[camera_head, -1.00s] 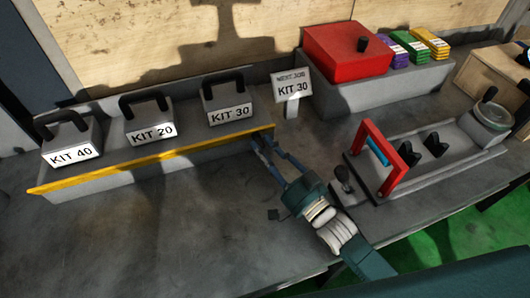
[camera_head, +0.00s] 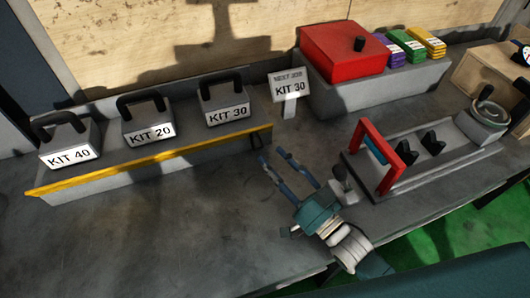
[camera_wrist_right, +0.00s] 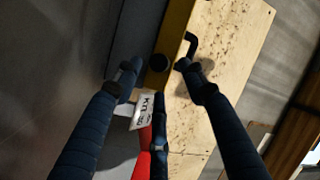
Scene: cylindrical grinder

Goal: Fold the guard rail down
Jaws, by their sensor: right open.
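The yellow guard rail (camera_head: 190,149) runs along the front top edge of the grey kit shelf (camera_head: 115,182). It also shows in the right wrist view as a yellow bar (camera_wrist_right: 176,35), with a round black knob (camera_wrist_right: 159,63) at its near end. My right gripper (camera_head: 276,154) is open and empty, just beyond the rail's right end in the head view and apart from it. In the right wrist view its fingertips (camera_wrist_right: 158,66) lie either side of the knob in the picture; the depth gap is unclear. My left gripper is out of view.
Kit boxes with black handles stand behind the rail: KIT 40 (camera_head: 68,143), KIT 20 (camera_head: 148,118) and KIT 30 (camera_head: 226,104). A KIT 30 sign (camera_head: 289,85) stands behind my gripper. A fixture with a red frame (camera_head: 403,165) is to its right. The table's left front is clear.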

